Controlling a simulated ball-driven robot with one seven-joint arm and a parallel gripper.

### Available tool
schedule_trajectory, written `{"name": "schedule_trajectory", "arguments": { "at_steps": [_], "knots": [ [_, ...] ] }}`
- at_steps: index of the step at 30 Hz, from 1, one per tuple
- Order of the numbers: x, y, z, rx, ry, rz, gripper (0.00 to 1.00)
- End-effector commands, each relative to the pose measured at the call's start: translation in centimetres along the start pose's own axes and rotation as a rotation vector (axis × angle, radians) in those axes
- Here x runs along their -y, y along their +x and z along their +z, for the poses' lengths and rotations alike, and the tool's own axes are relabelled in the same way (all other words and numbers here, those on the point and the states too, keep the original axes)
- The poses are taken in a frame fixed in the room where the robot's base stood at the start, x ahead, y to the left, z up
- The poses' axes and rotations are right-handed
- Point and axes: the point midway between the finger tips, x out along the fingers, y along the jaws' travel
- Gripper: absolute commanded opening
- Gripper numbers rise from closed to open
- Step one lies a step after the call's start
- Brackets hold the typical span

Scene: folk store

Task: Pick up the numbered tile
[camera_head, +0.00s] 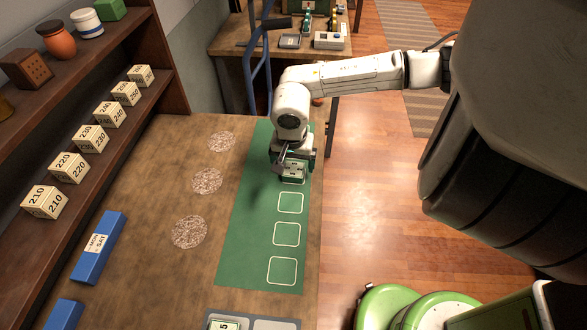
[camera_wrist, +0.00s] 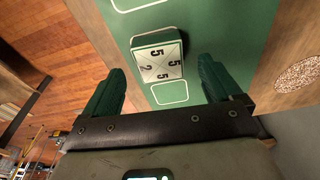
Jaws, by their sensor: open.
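The numbered tile (camera_wrist: 158,62) lies on the green mat (camera_wrist: 210,22) in the wrist view, its pale top marked with 5s and a 2 and its sides green. My gripper (camera_wrist: 161,72) is open, with its green fingers to the left and right of the tile and nothing seen between them touching it. In the head view my gripper (camera_head: 292,160) is low over the far end of the mat (camera_head: 250,220). There the gripper largely hides the tile. The gap between the fingertips and the mat is hard to judge.
Another tile (camera_head: 224,324) sits in a grey tray (camera_head: 270,322) at the bottom edge. Speckled discs (camera_head: 190,232) lie left of the mat. Blue blocks (camera_head: 98,248) and a shelf of numbered cubes (camera_head: 90,138) stand at left. The near outlined squares are empty.

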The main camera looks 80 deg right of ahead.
Motion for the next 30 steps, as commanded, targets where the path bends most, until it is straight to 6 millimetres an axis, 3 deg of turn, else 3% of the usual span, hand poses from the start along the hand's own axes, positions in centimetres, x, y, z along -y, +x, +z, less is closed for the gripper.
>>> {"name": "schedule_trajectory", "arguments": {
  "at_steps": [6,15,30],
  "knots": [
    [0.0,2.1,0.0,0.001,0.002,0.0,0.92],
    [0.0,2.4,0.0,-0.001,0.0,0.0,0.91],
    [0.0,2.4,0.0,-0.001,0.0,0.0,0.43]
  ]
}}
